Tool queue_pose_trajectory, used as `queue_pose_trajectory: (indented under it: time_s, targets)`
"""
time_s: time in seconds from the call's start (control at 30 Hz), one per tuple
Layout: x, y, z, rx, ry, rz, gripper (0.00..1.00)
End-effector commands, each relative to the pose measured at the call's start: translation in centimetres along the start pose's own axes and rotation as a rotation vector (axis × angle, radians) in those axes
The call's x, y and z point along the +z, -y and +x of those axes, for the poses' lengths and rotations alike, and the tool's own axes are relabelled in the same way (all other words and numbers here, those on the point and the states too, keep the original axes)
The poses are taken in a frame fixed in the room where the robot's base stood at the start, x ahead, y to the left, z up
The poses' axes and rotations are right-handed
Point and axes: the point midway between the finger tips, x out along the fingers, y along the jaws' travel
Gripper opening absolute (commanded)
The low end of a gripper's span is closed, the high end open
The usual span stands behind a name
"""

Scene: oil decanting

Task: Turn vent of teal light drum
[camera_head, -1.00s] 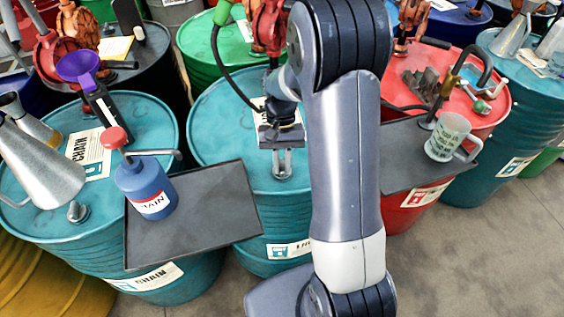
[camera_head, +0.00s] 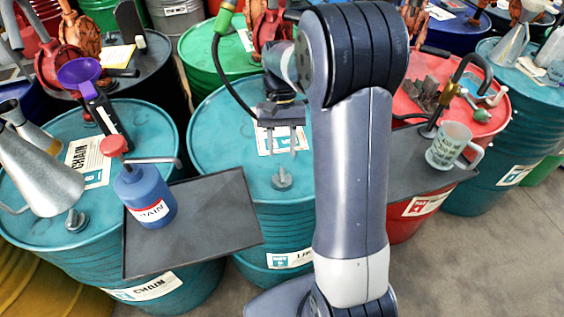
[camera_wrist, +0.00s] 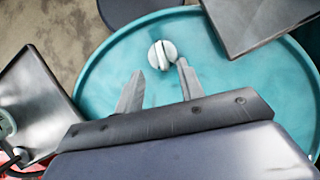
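The teal light drum (camera_head: 235,120) stands in the middle of the head view, partly behind my arm. Its grey vent (camera_head: 283,179) sits on the lid near the front edge. In the wrist view the vent (camera_wrist: 162,55) is a round pale knob with a slot, on the teal lid (camera_wrist: 110,75). My gripper (camera_head: 283,152) is above the lid, its fingers pointing down, apart from the vent. In the wrist view my gripper (camera_wrist: 158,80) is open and empty, with the vent just beyond the fingertips, closer to the right one.
A dark tray (camera_head: 205,215) with a blue oil can (camera_head: 145,195) juts out at left. Another tray (camera_head: 405,160) with a measuring jug (camera_head: 449,145) is at right, by the red drum (camera_head: 405,75). A second teal drum (camera_head: 40,235) stands at left.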

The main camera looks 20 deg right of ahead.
Motion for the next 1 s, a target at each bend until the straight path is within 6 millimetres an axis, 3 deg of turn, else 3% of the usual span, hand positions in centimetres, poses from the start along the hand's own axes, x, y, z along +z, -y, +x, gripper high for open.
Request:
queue_pose_trajectory:
  time_s: [0.23,0.63,0.77,1.0]
  targets:
    - [0.0,0.0,-2.8,0.000,-0.001,0.001,0.36]
    - [0.0,0.0,-2.9,0.000,0.001,0.000,0.36]
    - [0.1,0.0,-2.0,0.001,0.004,0.000,0.36]
    - [0.1,0.0,2.1,0.002,0.007,0.000,0.36]
